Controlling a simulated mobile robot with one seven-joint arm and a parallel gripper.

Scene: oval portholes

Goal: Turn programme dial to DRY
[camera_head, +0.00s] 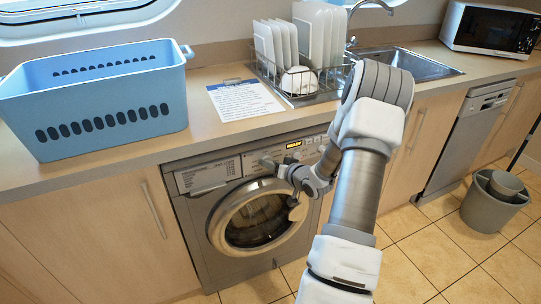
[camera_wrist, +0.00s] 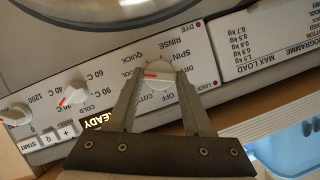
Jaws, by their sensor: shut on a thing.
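The washing machine (camera_head: 196,235) stands under the counter with its round glass door below the control panel. My gripper (camera_head: 268,162) reaches its panel, left of the lit display. In the wrist view my gripper (camera_wrist: 158,78) has its two fingers on either side of the white programme dial (camera_wrist: 159,75), shut on it. The dial's red mark points left in that picture, toward the finger on that side. Printed labels around it include QUICK, RINSE, SPIN and OFF, upside down. A label starting with DR is partly hidden by the right finger.
Other white knobs (camera_wrist: 73,94) and buttons (camera_wrist: 66,132) sit left on the panel in the wrist view. A blue basket (camera_head: 110,100), a printed sheet (camera_head: 243,100) and a dish rack (camera_head: 300,88) stand on the counter above. A grey bin (camera_head: 490,210) is on the floor at right.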

